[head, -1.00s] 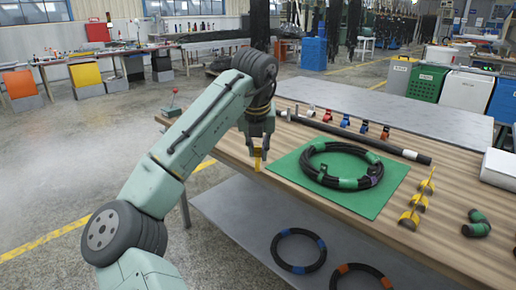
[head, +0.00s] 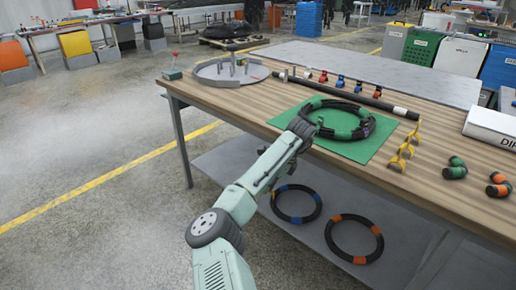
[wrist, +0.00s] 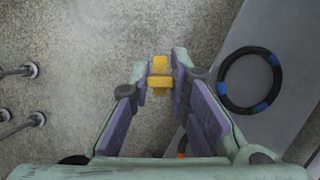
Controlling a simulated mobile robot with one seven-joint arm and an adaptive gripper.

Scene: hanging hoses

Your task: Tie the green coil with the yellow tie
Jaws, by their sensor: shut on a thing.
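The green coil (head: 343,134), a black hose ring with green bands, lies on a green mat (head: 352,152) on the workbench in the head view. My arm's elbow covers the mat's left front part.
A blue-banded coil (head: 296,219) and an orange-banded coil (head: 354,259) lie on the lower shelf (head: 235,160). The blue-banded coil also shows in the wrist view (wrist: 222,89). A dark bar (head: 345,90) lies behind the mat. A round grey tray (head: 212,80) stands at the bench's left end.

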